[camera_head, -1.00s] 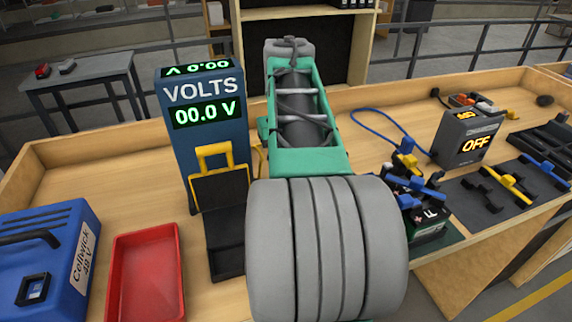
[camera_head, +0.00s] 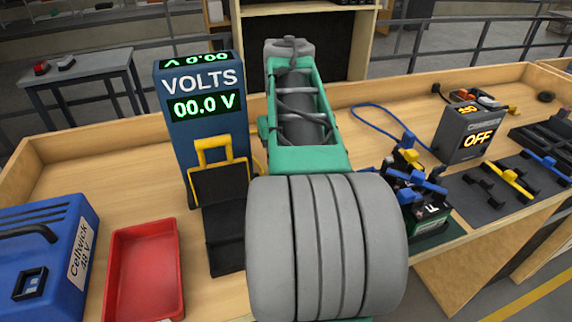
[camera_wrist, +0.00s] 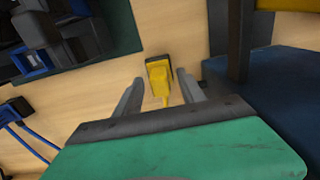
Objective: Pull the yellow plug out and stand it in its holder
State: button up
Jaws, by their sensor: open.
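In the wrist view a yellow piece (camera_wrist: 157,69) with a dark edge and a narrow yellow tail lies between my fingertips, over the wooden bench; it looks like the yellow plug. I cannot tell whether it sits in a socket or whether a finger touches it. My gripper (camera_wrist: 161,88) is open around it. In the head view my own grey and green arm hides the gripper and this spot. Yellow parts (camera_head: 410,157) also show among blue ones on a dark cluster right of my arm. I cannot identify the holder for certain.
A blue volt meter (camera_head: 203,130) reading 00.0 stands left of my arm, with a yellow-framed black stand (camera_head: 222,225) before it. A red tray (camera_head: 145,262) and blue case (camera_head: 45,240) are at left. A charger (camera_head: 466,135) reading OFF and a grey mat (camera_head: 478,208) with clips are at right.

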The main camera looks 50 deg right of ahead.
jog(key=shift+r, duration=0.1)
notch_tip(320, 180, up, 8)
jog(key=shift+f+p, duration=0.15)
jog(key=shift+p, duration=0.25)
